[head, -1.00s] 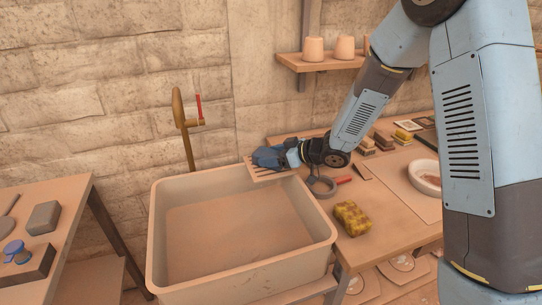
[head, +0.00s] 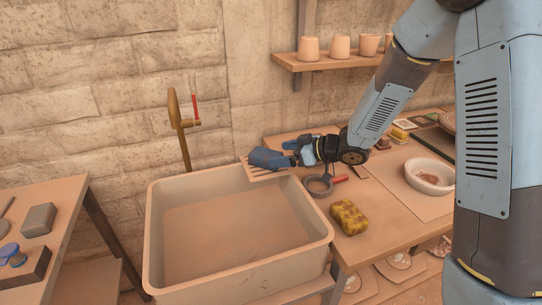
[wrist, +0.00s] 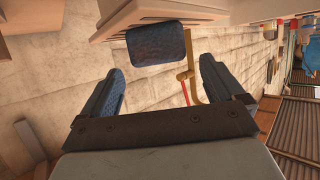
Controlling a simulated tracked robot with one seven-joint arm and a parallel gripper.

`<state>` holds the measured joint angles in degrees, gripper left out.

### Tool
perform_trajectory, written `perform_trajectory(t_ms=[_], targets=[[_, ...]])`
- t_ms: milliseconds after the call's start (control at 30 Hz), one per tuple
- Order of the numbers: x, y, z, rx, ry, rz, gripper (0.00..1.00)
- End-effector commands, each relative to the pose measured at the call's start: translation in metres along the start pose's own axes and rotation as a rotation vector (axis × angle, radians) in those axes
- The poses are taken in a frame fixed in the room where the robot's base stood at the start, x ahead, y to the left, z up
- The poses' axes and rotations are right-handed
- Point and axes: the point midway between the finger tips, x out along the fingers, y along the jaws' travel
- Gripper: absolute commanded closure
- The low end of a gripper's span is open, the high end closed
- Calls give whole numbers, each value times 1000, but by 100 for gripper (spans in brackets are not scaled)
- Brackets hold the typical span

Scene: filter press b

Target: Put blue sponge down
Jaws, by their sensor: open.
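The blue sponge (head: 266,158) rests on a slatted wooden rack (head: 270,175) at the back right corner of the sink. My gripper (head: 288,152) is just to the right of the sponge, low over the bench. In the wrist view the sponge (wrist: 157,46) lies ahead of my gripper (wrist: 165,76), against the rack's edge (wrist: 165,16). The two blue-padded fingers are wide apart with nothing between them. The sponge looks clear of both fingers.
The sink basin (head: 228,285) is empty. A yellow sponge (head: 349,217) and a grey ring (head: 319,186) with a red-handled tool (head: 340,179) lie on the bench (head: 395,215). A white bowl (head: 429,177) stands farther right.

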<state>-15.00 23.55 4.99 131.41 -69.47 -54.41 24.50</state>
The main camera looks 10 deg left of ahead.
Motion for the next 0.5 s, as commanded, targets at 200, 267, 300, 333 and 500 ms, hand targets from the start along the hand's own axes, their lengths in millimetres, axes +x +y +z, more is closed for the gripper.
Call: perform_trajectory(t_ms=[200, 267, 300, 333, 500], targets=[[-40, 0, 0, -1, 0, 2, 5], [-48, 1, 0, 0, 0, 3, 5], [-52, 1, 0, 0, 0, 2, 5], [-55, 0, 0, 0, -1, 1, 5], [-64, 0, 0, 0, 0, 1, 5]])
